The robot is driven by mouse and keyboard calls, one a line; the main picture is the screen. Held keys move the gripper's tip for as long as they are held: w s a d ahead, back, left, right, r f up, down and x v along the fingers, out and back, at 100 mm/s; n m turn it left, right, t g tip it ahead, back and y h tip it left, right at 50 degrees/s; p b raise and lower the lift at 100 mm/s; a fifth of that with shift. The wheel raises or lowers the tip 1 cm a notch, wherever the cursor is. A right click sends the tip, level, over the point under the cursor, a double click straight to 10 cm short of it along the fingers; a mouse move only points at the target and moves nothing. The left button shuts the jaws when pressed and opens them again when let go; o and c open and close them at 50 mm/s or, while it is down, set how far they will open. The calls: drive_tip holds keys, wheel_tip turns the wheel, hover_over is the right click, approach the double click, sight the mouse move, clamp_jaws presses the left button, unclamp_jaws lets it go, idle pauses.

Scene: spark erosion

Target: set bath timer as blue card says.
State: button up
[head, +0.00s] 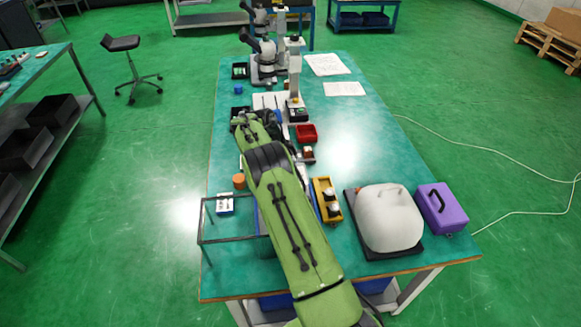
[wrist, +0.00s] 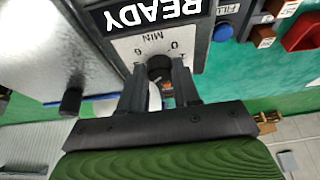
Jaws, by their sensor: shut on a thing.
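In the wrist view the timer panel appears upside down, with a READY display (wrist: 150,12) and a pale dial face (wrist: 128,48) marked MIN with numbers. My gripper (wrist: 161,78) is shut on the black timer knob (wrist: 159,65), one finger on each side. The fingers hide part of the dial, and I cannot read where the knob points. A blue button (wrist: 223,31) beside the dial has a FILL label. In the head view my arm reaches over the bench and its end is hard to make out. I cannot identify a blue card in either view.
A silvery panel with a black handle (wrist: 71,101) is close by in the wrist view. On the bench (head: 375,135) stand a red bin (head: 306,133), a yellow tray (head: 321,190), a white dome (head: 390,215) and a purple case (head: 445,208).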

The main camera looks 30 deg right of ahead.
drive_tip(key=o, duration=1.1)
drive_tip(key=shift+c, duration=0.2)
drive_tip(key=p+v, duration=0.4)
drive_tip(key=v, duration=1.1)
drive_tip(key=shift+a+r, duration=0.2)
drive_tip(key=shift+r, duration=0.15)
